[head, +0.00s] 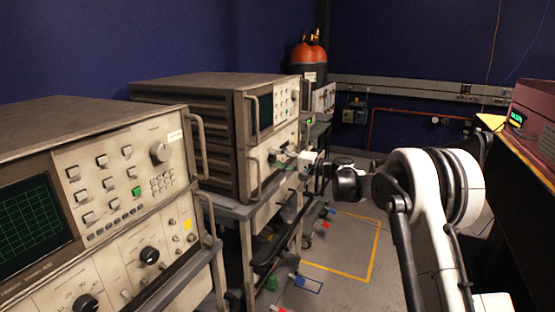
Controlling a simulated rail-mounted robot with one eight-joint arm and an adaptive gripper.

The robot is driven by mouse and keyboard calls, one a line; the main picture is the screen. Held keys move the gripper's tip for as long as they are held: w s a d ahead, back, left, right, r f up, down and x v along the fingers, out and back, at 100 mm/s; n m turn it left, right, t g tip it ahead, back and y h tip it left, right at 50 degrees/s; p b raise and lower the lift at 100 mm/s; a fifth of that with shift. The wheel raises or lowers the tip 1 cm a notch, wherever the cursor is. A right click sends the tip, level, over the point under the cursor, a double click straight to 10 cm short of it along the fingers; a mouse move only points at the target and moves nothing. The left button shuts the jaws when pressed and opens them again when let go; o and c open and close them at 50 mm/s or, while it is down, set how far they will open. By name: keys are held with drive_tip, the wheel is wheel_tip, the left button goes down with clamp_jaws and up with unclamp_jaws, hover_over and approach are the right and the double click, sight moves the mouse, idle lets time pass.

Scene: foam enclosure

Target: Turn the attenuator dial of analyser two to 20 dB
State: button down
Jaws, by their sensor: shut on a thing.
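Two beige analysers stand on carts at the left, and their name labels are too small to read. The near analyser (125,165) has a green-grid screen and black dials (149,255) on its lower panel. My arm reaches to the far analyser (225,125), which is taken here as analyser two. My gripper (284,156) is at the lower part of its front panel, shut on a small knob there, apparently the attenuator dial. The fingers and wrist hide the dial, so its pointer and scale cannot be read.
Metal handles (251,120) stick out from the analyser fronts beside the panels. A red-topped cylinder (308,58) stands behind. A maroon instrument (535,120) stands on a bench at right. The floor between, with a yellow outline (375,255), is mostly clear; small coloured items lie by the carts.

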idle(0.5)
drive_tip(key=c, duration=1.4)
unclamp_jaws()
drive_tip(key=shift+o, duration=0.2)
drive_tip(key=v, duration=1.2)
